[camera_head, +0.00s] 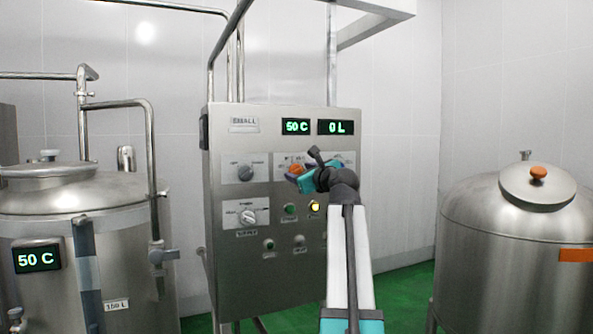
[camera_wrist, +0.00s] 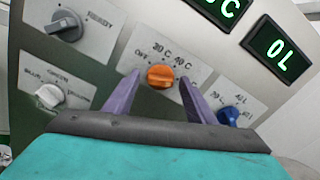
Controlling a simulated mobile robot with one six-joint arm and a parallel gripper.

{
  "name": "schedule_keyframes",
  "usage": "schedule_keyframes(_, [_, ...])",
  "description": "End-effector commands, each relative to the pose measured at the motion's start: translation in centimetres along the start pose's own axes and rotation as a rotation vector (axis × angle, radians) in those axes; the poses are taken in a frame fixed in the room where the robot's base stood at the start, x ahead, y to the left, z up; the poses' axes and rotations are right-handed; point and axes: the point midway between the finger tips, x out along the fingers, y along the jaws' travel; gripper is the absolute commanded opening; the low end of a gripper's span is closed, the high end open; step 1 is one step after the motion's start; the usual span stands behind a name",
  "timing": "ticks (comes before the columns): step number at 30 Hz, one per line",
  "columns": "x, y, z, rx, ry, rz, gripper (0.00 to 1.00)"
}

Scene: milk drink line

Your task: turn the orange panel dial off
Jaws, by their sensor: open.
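The orange dial (camera_head: 295,170) sits on the upper middle of the grey control panel (camera_head: 225,280), partly hidden by my gripper in the head view. In the wrist view the orange dial (camera_wrist: 160,76) shows on a plate marked OFF, 30 C and 40 C. My gripper (camera_wrist: 154,88) is open, with one purple finger on each side of the dial and a gap to it on both sides. I cannot tell how far the fingertips are from the panel face. Nothing is held.
A grey dial (camera_wrist: 66,26) and a white dial (camera_wrist: 48,95) are left of the orange one, and a blue dial (camera_wrist: 229,116) is right. Displays read 50 C (camera_head: 295,126) and 0 L (camera_head: 335,127). Steel tanks stand left (camera_head: 60,205) and right (camera_head: 490,225).

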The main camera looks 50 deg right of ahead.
Motion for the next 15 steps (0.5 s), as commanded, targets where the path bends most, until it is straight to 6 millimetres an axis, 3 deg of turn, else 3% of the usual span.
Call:
schedule_keyframes(5, [1.11,-0.02,0.08,0.0,0.0,0.0,0.51])
schedule_keyframes(15, [1.22,-0.03,-0.02,0.0,0.0,-0.001,0.49])
